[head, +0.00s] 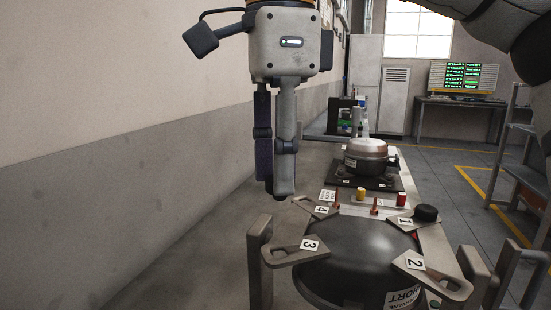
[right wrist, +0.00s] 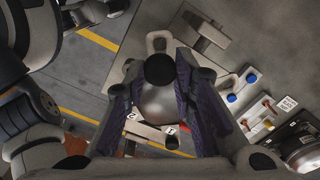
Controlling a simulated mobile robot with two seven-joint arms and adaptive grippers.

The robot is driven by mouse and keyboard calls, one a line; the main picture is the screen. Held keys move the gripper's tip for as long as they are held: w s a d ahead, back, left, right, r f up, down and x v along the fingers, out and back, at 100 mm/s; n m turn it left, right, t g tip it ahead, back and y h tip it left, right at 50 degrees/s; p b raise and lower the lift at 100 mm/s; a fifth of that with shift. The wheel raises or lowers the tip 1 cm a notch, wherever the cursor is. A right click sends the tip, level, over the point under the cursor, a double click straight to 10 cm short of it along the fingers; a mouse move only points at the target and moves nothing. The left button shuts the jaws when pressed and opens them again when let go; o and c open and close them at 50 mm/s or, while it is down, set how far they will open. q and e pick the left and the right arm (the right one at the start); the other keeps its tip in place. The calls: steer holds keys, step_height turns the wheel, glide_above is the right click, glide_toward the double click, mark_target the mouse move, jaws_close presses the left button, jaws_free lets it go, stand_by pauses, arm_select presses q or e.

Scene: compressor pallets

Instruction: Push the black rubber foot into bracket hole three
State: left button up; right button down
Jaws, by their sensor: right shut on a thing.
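My right gripper (head: 280,193) points down, shut on the black rubber foot (right wrist: 160,68), which shows as a round black disc between the fingertips in the right wrist view. In the head view only a small dark edge of this foot shows below the fingers. The gripper hangs above and behind bracket three (head: 290,252), labelled 3, with a hole near its outer end; foot and bracket look apart. The dark compressor (head: 358,255) carries brackets labelled 1 (head: 415,220), 2 (head: 430,274) and 4 (head: 312,206). Another black foot (head: 427,213) sits on bracket one. My left gripper is out of view.
Grey posts (head: 259,262) stand around the compressor. Red and yellow caps (head: 361,194) and a second compressor (head: 367,158) lie farther back on the bench. A plain wall is at left; open floor with yellow lines is at right.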

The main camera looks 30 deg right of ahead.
steer(key=shift+f, duration=2.9)
steer(key=shift+f, duration=1)
steer(key=c, duration=1.3)
jaws_free()
step_height(320, 180, up, 12)
